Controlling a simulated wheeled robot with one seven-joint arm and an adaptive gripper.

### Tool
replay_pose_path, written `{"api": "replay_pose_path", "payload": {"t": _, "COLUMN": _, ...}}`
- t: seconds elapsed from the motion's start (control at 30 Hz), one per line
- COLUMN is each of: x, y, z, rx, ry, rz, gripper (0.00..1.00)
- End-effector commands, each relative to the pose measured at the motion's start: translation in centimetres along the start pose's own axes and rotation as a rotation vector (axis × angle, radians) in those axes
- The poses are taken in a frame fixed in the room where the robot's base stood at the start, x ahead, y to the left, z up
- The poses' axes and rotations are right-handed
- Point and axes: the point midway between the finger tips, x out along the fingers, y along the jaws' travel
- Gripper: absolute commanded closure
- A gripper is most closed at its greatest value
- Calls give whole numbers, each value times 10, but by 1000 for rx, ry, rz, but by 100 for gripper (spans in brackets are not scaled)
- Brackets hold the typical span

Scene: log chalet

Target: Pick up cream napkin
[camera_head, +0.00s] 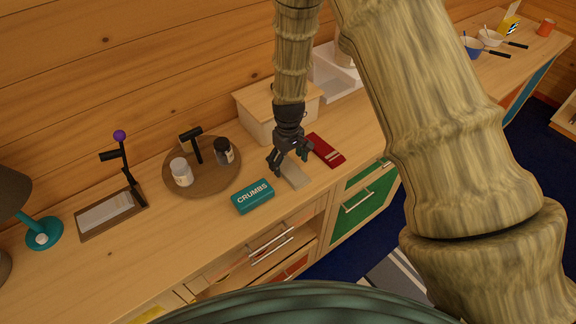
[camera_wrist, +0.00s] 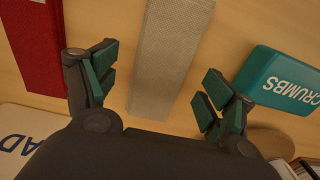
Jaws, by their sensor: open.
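The cream napkin (camera_head: 295,175) looks like a folded greyish-cream strip lying flat on the wooden counter, partly hidden by my gripper in the head view. My gripper (camera_head: 288,160) is above its far end, pointing down. In the wrist view the napkin (camera_wrist: 170,60) runs down between the two open fingers of my gripper (camera_wrist: 158,88). The fingers stand apart on either side of it, with nothing held. Whether the fingertips touch the counter cannot be told.
A red folded cloth (camera_head: 326,150) lies close to the right of the napkin. A teal CRUMBS tin (camera_head: 253,196) is close on the left. A lidded wooden bread box (camera_head: 258,122) stands behind. A round wooden tray (camera_head: 203,186) holds jars farther left.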

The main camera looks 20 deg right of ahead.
Motion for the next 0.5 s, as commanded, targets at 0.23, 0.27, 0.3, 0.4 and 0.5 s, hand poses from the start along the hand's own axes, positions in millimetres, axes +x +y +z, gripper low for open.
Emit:
{"api": "replay_pose_path", "payload": {"t": 0.23, "x": 13, "y": 0, "z": 0, "rx": 1, "ry": 0, "rz": 0, "gripper": 17}}
{"api": "replay_pose_path", "payload": {"t": 0.27, "x": 13, "y": 0, "z": 0, "rx": 1, "ry": 1, "rz": 0, "gripper": 17}}
{"api": "replay_pose_path", "payload": {"t": 0.3, "x": 14, "y": 0, "z": 0, "rx": 0, "ry": 1, "rz": 0, "gripper": 17}}
{"api": "replay_pose_path", "payload": {"t": 0.4, "x": 14, "y": 0, "z": 0, "rx": 0, "ry": 1, "rz": 0, "gripper": 17}}
{"api": "replay_pose_path", "payload": {"t": 0.5, "x": 14, "y": 0, "z": 0, "rx": 0, "ry": 1, "rz": 0, "gripper": 21}}
